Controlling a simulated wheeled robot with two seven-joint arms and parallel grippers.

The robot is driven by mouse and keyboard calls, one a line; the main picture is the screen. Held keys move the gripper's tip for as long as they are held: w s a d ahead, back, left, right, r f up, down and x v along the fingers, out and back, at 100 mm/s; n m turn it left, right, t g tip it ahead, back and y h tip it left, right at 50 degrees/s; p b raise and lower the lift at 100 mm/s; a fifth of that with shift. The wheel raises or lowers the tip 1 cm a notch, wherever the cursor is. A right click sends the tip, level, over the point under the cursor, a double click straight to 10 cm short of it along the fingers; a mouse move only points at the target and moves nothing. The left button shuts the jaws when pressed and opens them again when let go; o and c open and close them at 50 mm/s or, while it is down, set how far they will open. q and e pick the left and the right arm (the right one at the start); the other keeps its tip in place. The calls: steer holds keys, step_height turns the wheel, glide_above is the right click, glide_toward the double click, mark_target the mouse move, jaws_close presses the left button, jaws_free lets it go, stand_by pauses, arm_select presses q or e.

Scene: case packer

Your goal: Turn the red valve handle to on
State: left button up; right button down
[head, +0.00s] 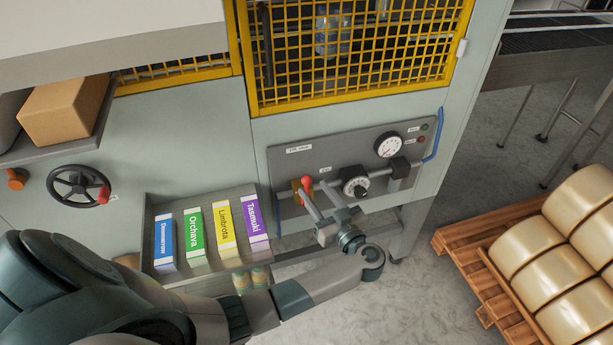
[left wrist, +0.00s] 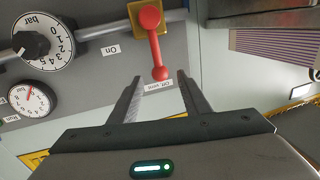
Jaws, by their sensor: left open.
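The red valve handle (left wrist: 156,45) sits on a yellow valve body (left wrist: 137,14) on a grey pipe in the left wrist view. Its free end points at the "Off vent" label (left wrist: 158,85); the "On" label (left wrist: 112,49) is to its left. In the head view the handle (head: 306,183) shows on the grey panel. My left gripper (head: 313,187) is in front of it. In the left wrist view my left gripper (left wrist: 156,80) is open and empty, its fingers on either side of the handle's free end; contact cannot be told. My right gripper is not in view.
A regulator dial (head: 355,186) and a pressure gauge (head: 388,145) are right of the valve. A tray (head: 205,192) of coloured cartons is to its left. A black handwheel (head: 80,188) is farther left. A wooden pallet (head: 482,282) with wrapped goods stands at right.

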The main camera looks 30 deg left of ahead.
mark_target(309, 184)
arm_select(q)
steer(key=shift+p+x, duration=0.65)
steer(key=shift+x, duration=2.35)
steer(key=shift+c, duration=0.6)
jaws_close()
